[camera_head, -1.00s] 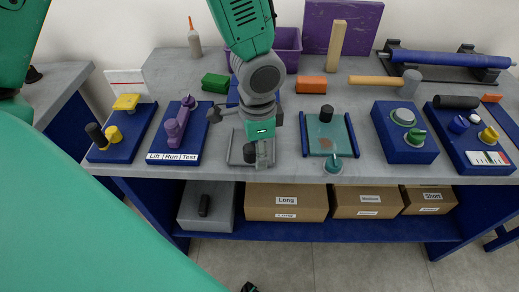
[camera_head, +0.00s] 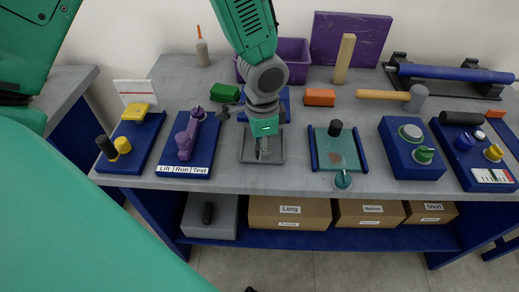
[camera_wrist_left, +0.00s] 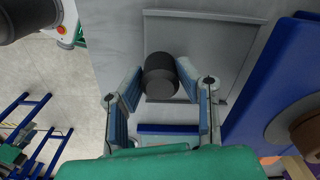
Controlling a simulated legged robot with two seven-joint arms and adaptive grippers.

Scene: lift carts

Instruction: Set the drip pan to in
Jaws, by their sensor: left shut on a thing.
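The drip pan appears to be the shallow grey tray (camera_head: 246,154) on the bench top, near the front edge. Its grey surface also shows in the left wrist view (camera_wrist_left: 205,28). A short black knob (camera_wrist_left: 160,78) stands on it, between the two fingers of my left gripper (camera_wrist_left: 162,92). The fingers are shut on this knob. In the head view my left gripper (camera_head: 264,152) points down over the tray and hides part of it and the knob. My right gripper is not in view.
A purple-lever block (camera_head: 185,170) stands left of the tray. A teal plate with blue rails (camera_head: 337,160) stands to its right. A blue block (camera_head: 286,98) is behind it. The bench's front edge (camera_head: 300,188) is close, with boxes on the shelf below.

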